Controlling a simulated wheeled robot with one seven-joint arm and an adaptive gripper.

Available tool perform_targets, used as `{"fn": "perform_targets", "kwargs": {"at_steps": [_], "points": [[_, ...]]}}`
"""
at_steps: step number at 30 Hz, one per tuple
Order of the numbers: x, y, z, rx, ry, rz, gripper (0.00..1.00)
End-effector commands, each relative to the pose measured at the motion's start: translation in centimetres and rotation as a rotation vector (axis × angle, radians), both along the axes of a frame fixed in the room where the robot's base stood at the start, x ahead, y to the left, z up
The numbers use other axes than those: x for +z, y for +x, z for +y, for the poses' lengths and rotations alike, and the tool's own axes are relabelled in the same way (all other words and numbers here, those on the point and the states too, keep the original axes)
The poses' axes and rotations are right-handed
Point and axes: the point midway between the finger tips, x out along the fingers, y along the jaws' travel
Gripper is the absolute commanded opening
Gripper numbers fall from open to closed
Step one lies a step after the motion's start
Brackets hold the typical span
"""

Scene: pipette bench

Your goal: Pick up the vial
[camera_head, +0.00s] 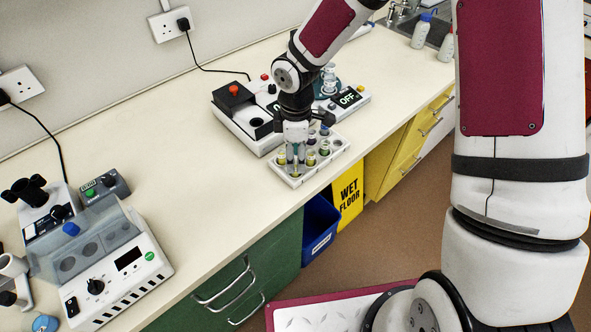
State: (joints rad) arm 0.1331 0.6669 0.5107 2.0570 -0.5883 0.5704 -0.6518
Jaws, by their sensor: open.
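A white rack (294,182) stands on the bench near its front edge and holds several small vials. One vial with a yellowish cap (311,158) stands in the rack, just right of my gripper. My gripper (295,157) points down over the left part of the rack, with its fingers open. The fingers are at about the height of the vial tops and hide part of the rack. I cannot tell whether a vial stands between the fingers, or which vial the task means.
White devices with OFF displays (348,97) stand close behind the rack. A centrifuge-like machine (122,268) stands at the front left. The bench middle (170,150) is clear. Below the edge are a blue bin (319,228) and a yellow wet floor sign (348,193).

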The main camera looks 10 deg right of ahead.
Motion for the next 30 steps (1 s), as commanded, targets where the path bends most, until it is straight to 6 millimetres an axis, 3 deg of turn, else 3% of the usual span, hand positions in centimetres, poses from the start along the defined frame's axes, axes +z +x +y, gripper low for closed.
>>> {"fn": "perform_targets", "kwargs": {"at_steps": [6, 15, 21, 30], "points": [[-2.6, -0.3, 0.1, 0.001, 0.0, 0.001, 0.44], [-3.1, -0.1, 0.0, 0.0, 0.0, -0.001, 0.44], [-3.1, -0.1, 0.0, 0.0, 0.0, -0.001, 0.01], [-3.0, -0.1, 0.0, 0.0, 0.0, -0.001, 0.01]]}}
